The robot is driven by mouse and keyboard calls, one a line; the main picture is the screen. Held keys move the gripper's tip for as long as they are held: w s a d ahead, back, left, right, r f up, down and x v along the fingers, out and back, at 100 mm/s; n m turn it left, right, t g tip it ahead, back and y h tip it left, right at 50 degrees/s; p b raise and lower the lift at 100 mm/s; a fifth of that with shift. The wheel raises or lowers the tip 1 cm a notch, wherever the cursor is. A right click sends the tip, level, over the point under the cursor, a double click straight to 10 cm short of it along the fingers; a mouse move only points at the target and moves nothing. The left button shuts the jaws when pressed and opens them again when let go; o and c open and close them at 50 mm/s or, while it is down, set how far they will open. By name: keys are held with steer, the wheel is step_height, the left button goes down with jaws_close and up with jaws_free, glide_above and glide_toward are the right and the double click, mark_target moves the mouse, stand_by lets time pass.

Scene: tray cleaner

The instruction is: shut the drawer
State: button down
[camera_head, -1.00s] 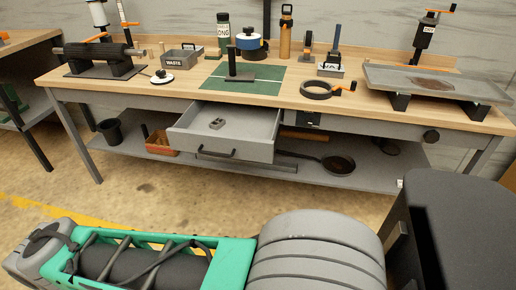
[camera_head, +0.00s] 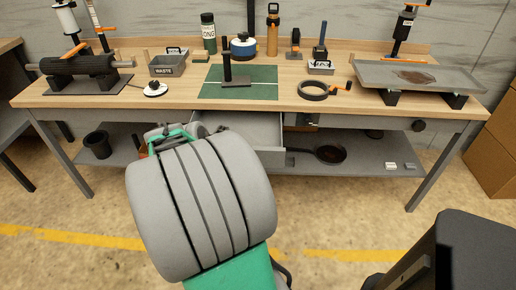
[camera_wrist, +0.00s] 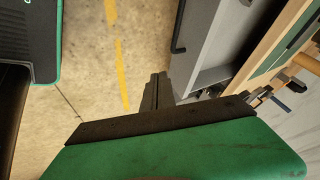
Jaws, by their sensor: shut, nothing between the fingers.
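The grey drawer (camera_head: 262,128) stands pulled out under the workbench in the head view. My arm covers its front and handle there. In the wrist view the drawer's grey front (camera_wrist: 192,55) and black bar handle (camera_wrist: 181,28) show at the upper right. My gripper (camera_wrist: 157,92) is shut and empty, with its dark fingers close beside the lower end of the drawer front. I cannot tell whether they touch it. In the head view my gripper is mostly hidden behind my arm.
A black bucket (camera_head: 97,145) and a pan (camera_head: 330,154) are on the lower shelf. The floor in front is open, with a yellow line.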

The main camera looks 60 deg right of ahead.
steer(key=s+d+f+m, duration=0.1)
steer(key=s+d+f, duration=0.1)
steer(key=d+f, duration=0.5)
steer(key=d+b, duration=0.1)
steer(key=d, duration=0.3)
steer(key=shift+f+m+g, duration=0.2)
steer(key=shift+m+g, duration=0.1)
steer(key=shift+m, duration=0.1)
steer(key=shift+w, duration=0.1)
